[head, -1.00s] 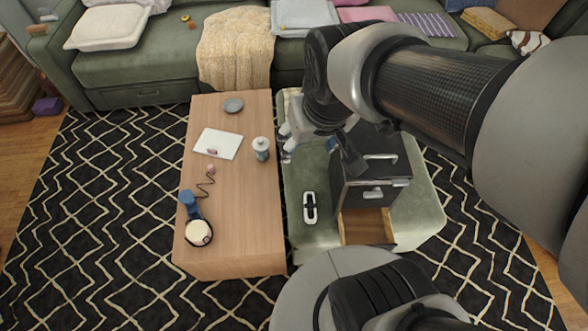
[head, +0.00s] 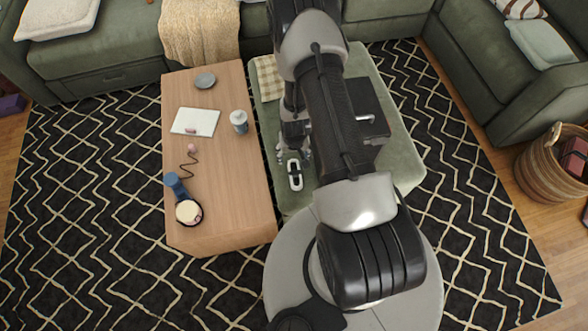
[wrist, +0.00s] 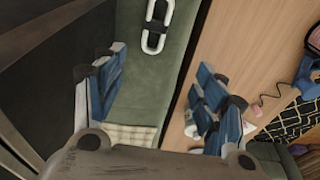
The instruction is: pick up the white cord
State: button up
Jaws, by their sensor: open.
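The white cord (head: 295,173) is a small elongated white loop with a dark band across its middle. It lies on the green ottoman (head: 405,158), near the ottoman's left edge. In the wrist view the cord (wrist: 148,40) shows at the top, its upper end cut off by the frame. My gripper (wrist: 158,70) is open and empty, its blue fingers wide apart. The cord lies beyond the fingertips, roughly in line with the gap between them and untouched. In the head view my arm partly hides the gripper (head: 294,150), close beside the cord.
A black box (head: 368,112) stands on the ottoman, partly behind my arm. A wooden table (head: 235,195) runs along the left, bearing a bottle (head: 239,121), a bowl (head: 205,80), a white sheet (head: 195,121) and a blue-handled round object (head: 188,211).

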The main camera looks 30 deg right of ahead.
jog(key=b, duration=0.5)
send_over(295, 173)
jog(key=f, duration=1.4)
jog(key=shift+s+a, duration=0.2)
jog(key=shift+a, duration=0.2)
jog(key=f, duration=0.1)
jog(key=f+b, duration=0.1)
jog(key=f, duration=0.1)
jog(key=f+b, duration=0.1)
jog(key=shift+w+d+f, duration=0.1)
jog(key=shift+d+f, duration=0.2)
jog(key=shift+d, duration=0.1)
jog(key=shift+w+f, duration=0.15)
jog(key=shift+f, duration=0.15)
jog(key=shift+c, duration=0.2)
jog(key=c, duration=1.1)
